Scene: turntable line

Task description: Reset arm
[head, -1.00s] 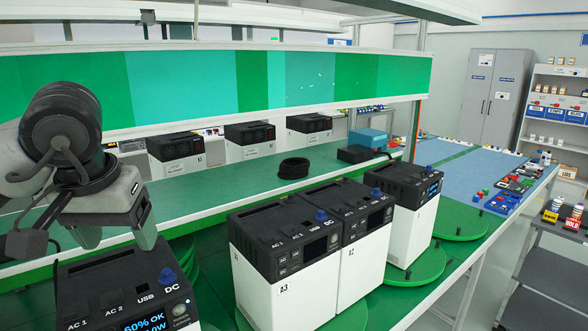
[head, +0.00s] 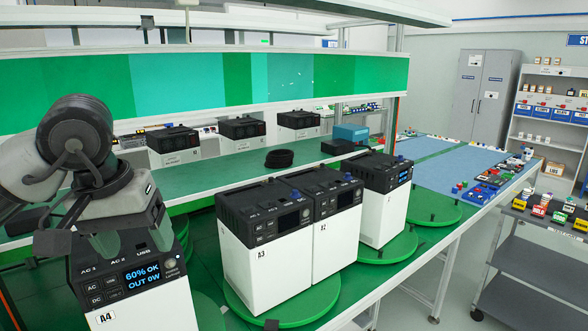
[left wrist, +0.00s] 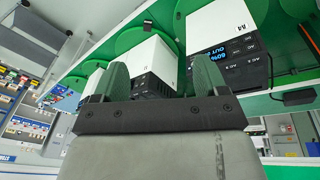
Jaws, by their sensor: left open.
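My left gripper (head: 133,242) is in the left of the head view, open and empty. Its fingers point down and overlap the top of the power unit labelled A4 (head: 150,315); I cannot tell whether they touch it. The A4 screen reads 60% OK, OUT 0W. In the left wrist view the two green fingers (left wrist: 160,78) stand wide apart with nothing gripped. The A4 unit (left wrist: 228,30) shows beyond them there, with its lit screen. My right gripper is not in view.
Unit A3 (head: 262,268), a second unit (head: 336,242) and a third unit (head: 382,215) stand to the right on green turntables. A black coil (head: 279,158) lies on the green shelf behind. A grey cart (head: 530,270) stands at the far right, with open floor before it.

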